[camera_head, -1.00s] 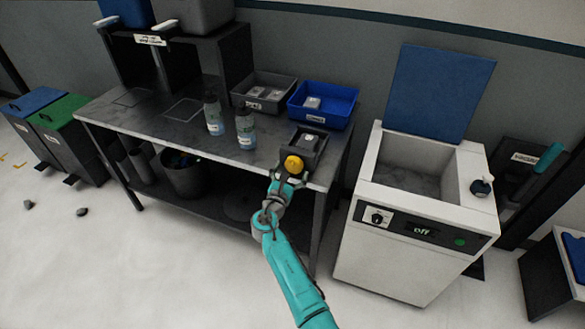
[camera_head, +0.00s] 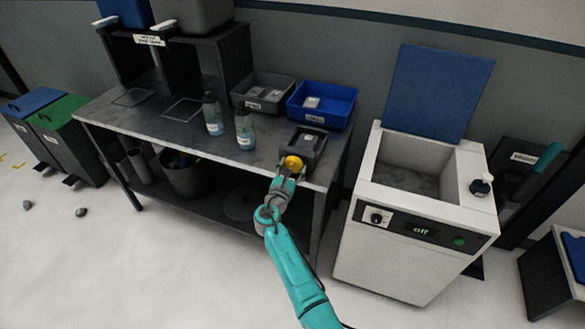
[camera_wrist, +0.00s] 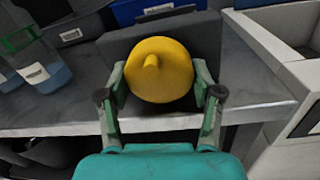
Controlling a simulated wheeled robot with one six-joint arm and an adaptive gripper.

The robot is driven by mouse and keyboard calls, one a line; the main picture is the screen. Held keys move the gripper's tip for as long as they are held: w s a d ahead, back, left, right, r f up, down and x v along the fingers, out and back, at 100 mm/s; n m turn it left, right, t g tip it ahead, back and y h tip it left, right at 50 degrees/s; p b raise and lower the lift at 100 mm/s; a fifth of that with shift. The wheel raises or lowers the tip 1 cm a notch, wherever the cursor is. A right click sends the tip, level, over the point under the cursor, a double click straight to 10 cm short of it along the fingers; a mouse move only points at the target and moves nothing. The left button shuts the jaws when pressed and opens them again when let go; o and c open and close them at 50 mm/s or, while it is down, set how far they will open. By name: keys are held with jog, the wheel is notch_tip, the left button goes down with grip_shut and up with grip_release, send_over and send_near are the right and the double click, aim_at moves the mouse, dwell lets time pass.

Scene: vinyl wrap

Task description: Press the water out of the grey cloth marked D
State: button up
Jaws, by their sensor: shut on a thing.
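My gripper (camera_head: 288,172) is shut on a round yellow knob (camera_head: 292,163) at the near side of a small dark grey box (camera_head: 320,155) on the bench. In the wrist view the two fingers (camera_wrist: 161,92) clasp the knob (camera_wrist: 162,80) from left and right, and its short peg points towards the camera. The dark box (camera_wrist: 208,35) rises behind it. A small grey piece with a pale patch (camera_head: 311,141) lies in the box in the head view. I cannot read a D on it. The wrist view does not show inside the box.
Two bottles (camera_head: 245,130) stand left of the box on the bench (camera_head: 150,115). A grey bin (camera_head: 240,100) and a blue bin (camera_head: 348,115), each holding pale-marked pieces, sit behind. A white machine (camera_head: 400,260) with its blue lid raised stands to the right.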

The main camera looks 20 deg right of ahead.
jog(key=shift+m, duration=1.4)
jog(key=o, duration=1.1)
jog(key=v, duration=1.2)
jog(key=shift+f, duration=0.1)
